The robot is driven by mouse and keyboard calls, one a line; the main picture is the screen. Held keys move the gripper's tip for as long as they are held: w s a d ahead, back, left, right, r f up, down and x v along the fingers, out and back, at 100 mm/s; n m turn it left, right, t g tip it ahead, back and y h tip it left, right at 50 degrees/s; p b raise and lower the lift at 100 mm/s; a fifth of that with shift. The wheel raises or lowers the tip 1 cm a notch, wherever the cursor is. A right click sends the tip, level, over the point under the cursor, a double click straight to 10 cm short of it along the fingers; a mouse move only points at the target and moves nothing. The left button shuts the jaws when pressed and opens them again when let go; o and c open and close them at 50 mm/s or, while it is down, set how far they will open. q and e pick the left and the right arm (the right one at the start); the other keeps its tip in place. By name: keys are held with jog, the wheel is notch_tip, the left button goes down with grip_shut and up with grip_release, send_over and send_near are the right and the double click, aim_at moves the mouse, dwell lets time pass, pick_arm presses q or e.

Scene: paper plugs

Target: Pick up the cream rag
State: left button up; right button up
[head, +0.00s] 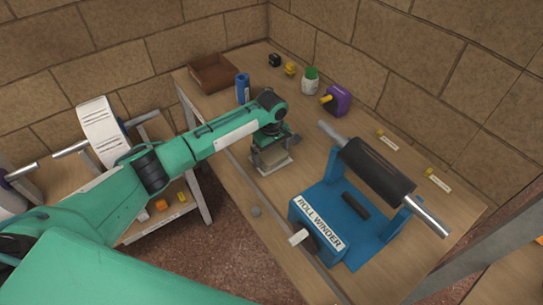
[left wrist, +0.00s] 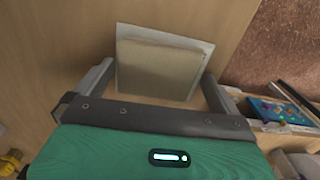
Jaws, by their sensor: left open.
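The cream rag (left wrist: 157,68) is a folded square pad on a thin pale sheet (left wrist: 206,48) on the wooden table. My left gripper (head: 271,153) points down at the table, left of the roll winder. In the left wrist view its two fingers are spread apart, one on each side of the rag, with no visible grip on it. The gripper hides part of the rag in the head view. My right gripper is not in view.
The blue roll winder (head: 345,222) with a dark roller stands right of the gripper. A brown tray (head: 213,74), a blue can (head: 242,88), a green-capped jar (head: 310,80) and a purple block (head: 337,99) stand at the back.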

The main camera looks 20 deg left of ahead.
aim_at(272, 154)
pick_arm(q)
jog(key=c, duration=0.7)
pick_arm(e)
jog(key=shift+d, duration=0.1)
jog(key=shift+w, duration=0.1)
pick_arm(q)
jog(key=shift+r, duration=0.1)
notch_tip(272, 154, up, 20)
jog(key=b, duration=0.1)
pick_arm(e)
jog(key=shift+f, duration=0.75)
